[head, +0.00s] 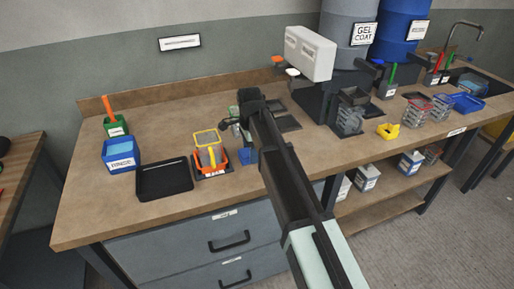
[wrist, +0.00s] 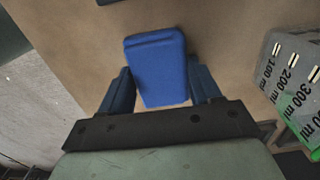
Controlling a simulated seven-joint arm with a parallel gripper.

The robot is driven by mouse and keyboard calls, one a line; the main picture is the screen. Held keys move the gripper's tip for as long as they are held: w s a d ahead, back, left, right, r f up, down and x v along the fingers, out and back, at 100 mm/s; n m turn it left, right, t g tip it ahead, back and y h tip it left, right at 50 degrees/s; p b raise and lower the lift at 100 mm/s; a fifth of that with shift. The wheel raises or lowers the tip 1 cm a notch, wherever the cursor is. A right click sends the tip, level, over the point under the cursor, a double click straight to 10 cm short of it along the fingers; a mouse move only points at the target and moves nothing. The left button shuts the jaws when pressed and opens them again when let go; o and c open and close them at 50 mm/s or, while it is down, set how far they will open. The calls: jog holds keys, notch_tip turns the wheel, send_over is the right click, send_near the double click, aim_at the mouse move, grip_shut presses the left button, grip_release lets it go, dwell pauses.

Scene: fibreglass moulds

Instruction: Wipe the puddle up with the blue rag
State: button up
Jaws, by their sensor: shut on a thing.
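The blue rag (wrist: 158,70) is a folded pad between the two fingers of my gripper (wrist: 160,88) in the wrist view. My gripper is shut on it. In the head view the rag (head: 248,156) shows as a small blue patch below my gripper (head: 242,142), near the front of the workbench, right of the orange-and-yellow item. I cannot tell whether the rag touches the bench top. I cannot make out the puddle in either view; my arm hides part of the bench.
A clear measuring container (wrist: 292,75) with markings stands close on the right in the wrist view. A black tray (head: 164,181), a blue bin (head: 120,154) and an orange-and-yellow item (head: 210,155) stand left on the workbench (head: 85,215).

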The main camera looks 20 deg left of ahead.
jog(key=shift+s+a, duration=0.35)
jog(key=shift+s, duration=0.2)
jog(key=shift+s+a, duration=0.3)
jog(key=shift+s, duration=0.25)
jog(key=shift+w+d, duration=2.95)
jog(key=shift+w, duration=0.1)
jog(key=shift+w+d+r, duration=0.15)
jog(key=shift+r, duration=0.45)
jog(key=shift+w+d+r, duration=0.1)
jog(key=shift+r, duration=3.4)
